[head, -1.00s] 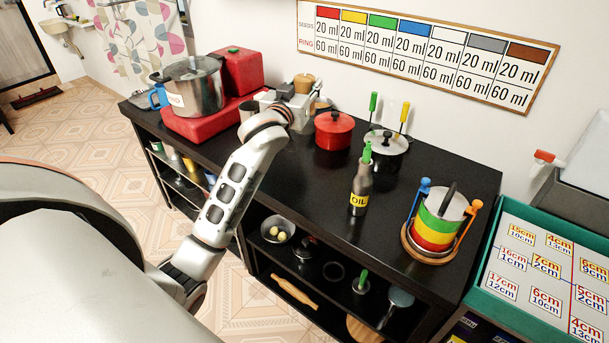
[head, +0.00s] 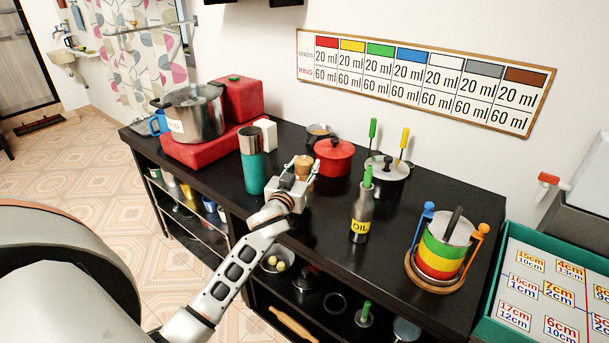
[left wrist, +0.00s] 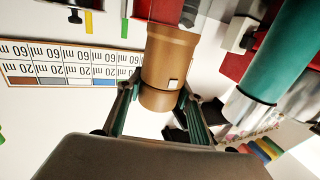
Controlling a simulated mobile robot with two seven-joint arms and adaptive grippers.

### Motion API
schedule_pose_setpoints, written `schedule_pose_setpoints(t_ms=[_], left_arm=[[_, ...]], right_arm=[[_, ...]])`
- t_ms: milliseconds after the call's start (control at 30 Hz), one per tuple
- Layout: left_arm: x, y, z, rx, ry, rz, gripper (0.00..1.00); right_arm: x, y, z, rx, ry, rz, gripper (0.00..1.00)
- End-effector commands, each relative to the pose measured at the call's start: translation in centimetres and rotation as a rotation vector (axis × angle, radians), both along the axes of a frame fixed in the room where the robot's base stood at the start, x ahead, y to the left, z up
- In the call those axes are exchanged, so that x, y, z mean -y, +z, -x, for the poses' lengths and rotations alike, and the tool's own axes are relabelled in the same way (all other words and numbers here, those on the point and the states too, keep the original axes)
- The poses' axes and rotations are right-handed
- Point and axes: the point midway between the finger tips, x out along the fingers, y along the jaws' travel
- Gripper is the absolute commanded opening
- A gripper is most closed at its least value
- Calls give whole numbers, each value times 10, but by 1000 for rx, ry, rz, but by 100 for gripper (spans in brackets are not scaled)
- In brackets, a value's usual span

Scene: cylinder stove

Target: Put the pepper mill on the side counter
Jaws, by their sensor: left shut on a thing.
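The brown, wood-coloured pepper mill (head: 304,165) is held upright by my left gripper (head: 294,180) above the black counter. In the left wrist view the pepper mill (left wrist: 168,60) appears upside down, its rounded end between the two fingers. My left gripper (left wrist: 160,105) is shut on it. The fingers hide part of the mill, and I cannot tell how high its base is. The black counter (head: 325,220) runs along the wall below it. My right gripper is not in view.
A teal and silver cylinder (head: 255,172) stands left of the gripper. A red pot (head: 334,160), an oil bottle (head: 361,212), a grey pot (head: 388,178) and a striped ring stack (head: 441,245) stand to the right. A green-edged tray (head: 497,270) is at the far right.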

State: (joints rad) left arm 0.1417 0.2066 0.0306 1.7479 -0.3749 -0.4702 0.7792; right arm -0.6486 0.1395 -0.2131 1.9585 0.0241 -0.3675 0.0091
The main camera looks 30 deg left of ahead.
Motion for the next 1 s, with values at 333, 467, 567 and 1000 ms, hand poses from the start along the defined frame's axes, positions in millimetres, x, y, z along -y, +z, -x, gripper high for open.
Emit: schedule_pose_setpoints(t_ms=[333,467,567,1000], left_arm=[[0,-21,0,2,-1,0,0],[0,-22,0,2,0,0,0],[0,-25,0,1,0,1,0],[0,-22,0,0,0,-1,53]], right_arm=[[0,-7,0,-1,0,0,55],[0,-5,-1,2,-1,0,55],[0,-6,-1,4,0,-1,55],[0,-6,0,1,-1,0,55]])
